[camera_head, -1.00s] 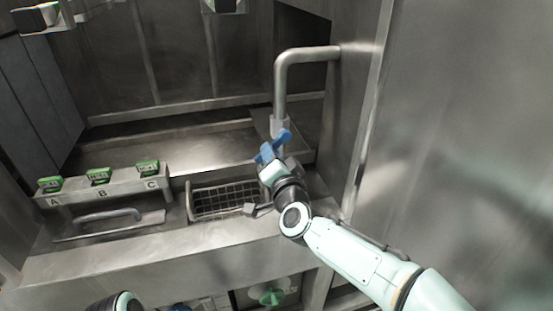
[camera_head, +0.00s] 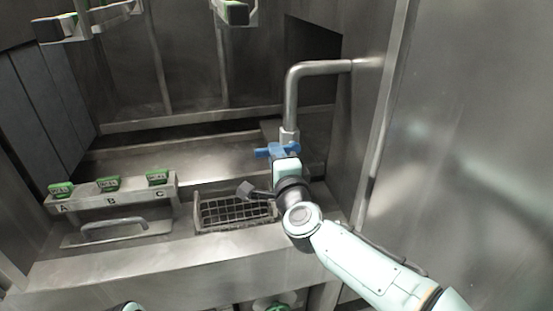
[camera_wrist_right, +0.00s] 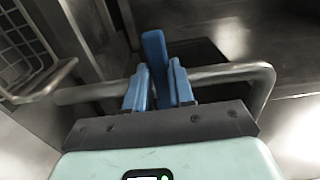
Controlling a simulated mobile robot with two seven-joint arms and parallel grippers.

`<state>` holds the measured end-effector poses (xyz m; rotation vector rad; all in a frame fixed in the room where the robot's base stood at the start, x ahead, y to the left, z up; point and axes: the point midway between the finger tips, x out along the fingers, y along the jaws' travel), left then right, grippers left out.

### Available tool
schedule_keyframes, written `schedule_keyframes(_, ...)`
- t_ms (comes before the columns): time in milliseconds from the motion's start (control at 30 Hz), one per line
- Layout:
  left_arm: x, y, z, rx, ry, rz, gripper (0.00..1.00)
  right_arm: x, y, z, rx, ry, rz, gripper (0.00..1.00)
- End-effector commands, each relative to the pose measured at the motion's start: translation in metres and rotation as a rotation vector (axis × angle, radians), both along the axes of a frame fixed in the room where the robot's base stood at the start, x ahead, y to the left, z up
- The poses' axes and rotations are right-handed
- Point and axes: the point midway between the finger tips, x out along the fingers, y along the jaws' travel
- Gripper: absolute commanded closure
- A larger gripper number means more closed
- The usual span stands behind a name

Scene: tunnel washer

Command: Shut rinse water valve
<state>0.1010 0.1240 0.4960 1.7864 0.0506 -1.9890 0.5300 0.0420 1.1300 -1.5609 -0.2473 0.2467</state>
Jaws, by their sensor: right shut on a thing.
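The rinse water valve has a blue handle (camera_head: 277,150) on a grey bent pipe (camera_head: 290,98) that comes out of the right wall. The handle lies nearly level in the head view, across the upright part of the pipe. My right gripper (camera_head: 283,157) is at the valve. In the right wrist view my right gripper (camera_wrist_right: 158,88) has its two blue fingers shut on the blue handle (camera_wrist_right: 155,55), which stands up between them. The valve body is mostly hidden behind the gripper. My left gripper is not in view.
A wire basket (camera_head: 234,213) sits left of my right wrist. A ledge with green tags over A, B and C (camera_head: 112,196) stands at the left, with a metal bar handle (camera_head: 113,224) below. A steel wall (camera_head: 470,150) fills the right.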

Motion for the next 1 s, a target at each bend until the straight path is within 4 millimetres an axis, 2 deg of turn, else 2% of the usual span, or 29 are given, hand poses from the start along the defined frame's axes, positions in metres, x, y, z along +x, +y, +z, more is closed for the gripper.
schedule_keyframes(500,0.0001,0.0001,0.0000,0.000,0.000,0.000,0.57,-0.0002,-0.0001,0.0018,0.026,0.007,0.000,1.00)
schedule_keyframes(533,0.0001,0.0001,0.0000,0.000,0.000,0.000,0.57,-0.0002,-0.0001,0.0018,0.026,0.007,0.000,0.74)
schedule_keyframes(600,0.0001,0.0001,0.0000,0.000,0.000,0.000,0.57,-0.0002,-0.0001,0.0018,0.025,0.007,0.000,0.51)
schedule_keyframes(1000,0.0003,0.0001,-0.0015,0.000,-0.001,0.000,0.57,-0.0058,-0.0025,0.0019,0.021,0.005,-0.001,0.51)
